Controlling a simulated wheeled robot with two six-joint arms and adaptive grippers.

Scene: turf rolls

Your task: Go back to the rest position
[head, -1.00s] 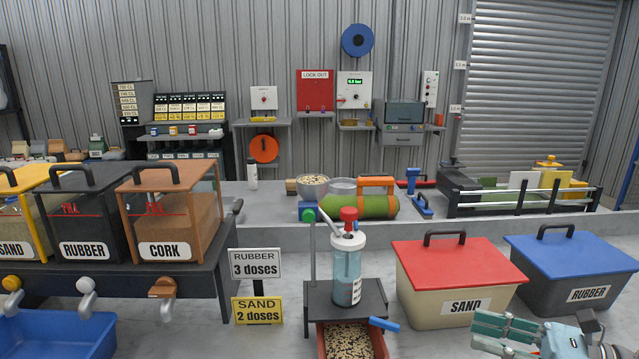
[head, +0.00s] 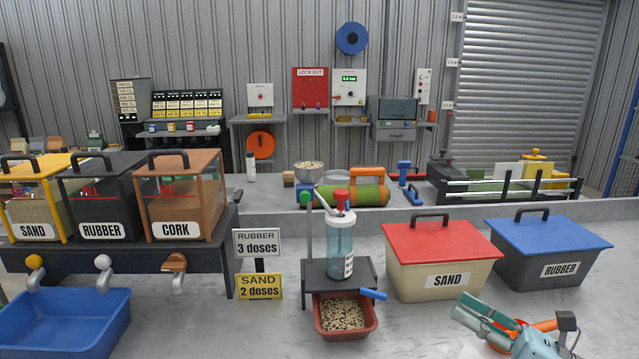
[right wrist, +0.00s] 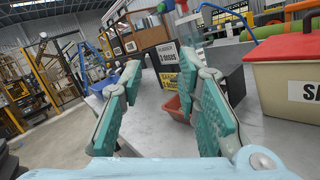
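My right gripper (head: 482,327) is at the lower right of the head view, in front of the sand and rubber bins. In the right wrist view its two teal finger pads (right wrist: 160,105) stand wide apart with nothing between them. The bench and a red-brown tray (right wrist: 178,108) show beyond them. My left gripper is not in the head view.
The cream sand bin (head: 445,273) with red lid and the grey rubber bin (head: 550,262) with blue lid stand behind my right gripper. A pump bottle (head: 340,247) stands on a small stand above a tray of granules (head: 345,316). A blue tub (head: 65,325) is at left.

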